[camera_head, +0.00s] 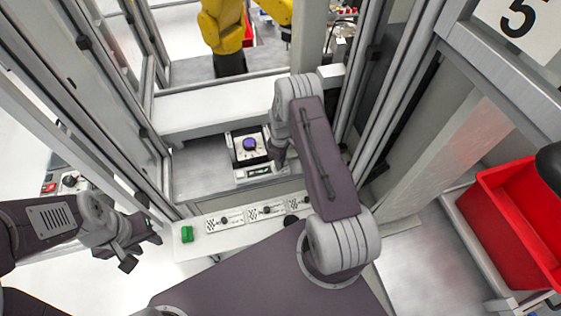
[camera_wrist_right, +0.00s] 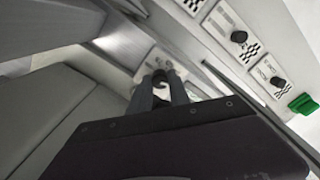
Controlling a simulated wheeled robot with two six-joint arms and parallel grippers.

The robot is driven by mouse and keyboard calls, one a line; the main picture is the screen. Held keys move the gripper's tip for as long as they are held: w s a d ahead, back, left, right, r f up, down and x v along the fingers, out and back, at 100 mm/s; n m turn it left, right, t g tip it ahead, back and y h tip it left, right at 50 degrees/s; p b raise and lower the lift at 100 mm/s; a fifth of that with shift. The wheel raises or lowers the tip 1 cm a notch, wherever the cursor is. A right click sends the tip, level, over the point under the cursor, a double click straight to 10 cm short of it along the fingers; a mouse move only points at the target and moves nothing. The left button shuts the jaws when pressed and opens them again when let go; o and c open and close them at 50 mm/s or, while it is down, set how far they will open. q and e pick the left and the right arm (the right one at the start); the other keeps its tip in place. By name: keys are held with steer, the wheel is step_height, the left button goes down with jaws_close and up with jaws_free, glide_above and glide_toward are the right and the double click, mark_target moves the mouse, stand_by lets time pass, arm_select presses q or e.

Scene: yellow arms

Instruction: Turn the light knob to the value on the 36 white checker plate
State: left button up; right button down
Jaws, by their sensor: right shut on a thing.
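A white strip (camera_head: 207,232) carries a row of white plates with checker patterns and small dark knobs: a left plate (camera_head: 225,221), a middle plate (camera_head: 268,211) and one partly behind my right arm. Their print is too small to read. Behind them stands a box with a blue knob (camera_head: 250,143) on a white dial. In the right wrist view, my right gripper (camera_wrist_right: 161,88) is shut on a small dark thing (camera_wrist_right: 160,77) by a pale panel; I cannot tell which knob it is. My left gripper (camera_head: 142,251) is open and empty at lower left.
A green block (camera_head: 187,234) sits at the strip's left end. Metal posts (camera_head: 375,105) frame the bay on both sides. A red bin (camera_head: 515,215) stands at right. A yellow arm (camera_head: 222,25) is beyond the bay.

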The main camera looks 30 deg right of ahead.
steer(key=n+b, duration=0.1)
steer(key=n, duration=0.2)
steer(key=shift+b, duration=0.35)
steer(key=shift+w+n+b, duration=0.1)
steer(key=shift+n+b, duration=0.6)
steer(key=shift+n, duration=1.1)
steer(key=c, duration=1.2)
jaws_free()
steer(key=shift+c, duration=0.2)
step_height(320, 180, up, 8)
steer(key=shift+r+b, duration=0.25)
steer(key=shift+b, duration=0.95)
steer(key=shift+r, duration=0.35)
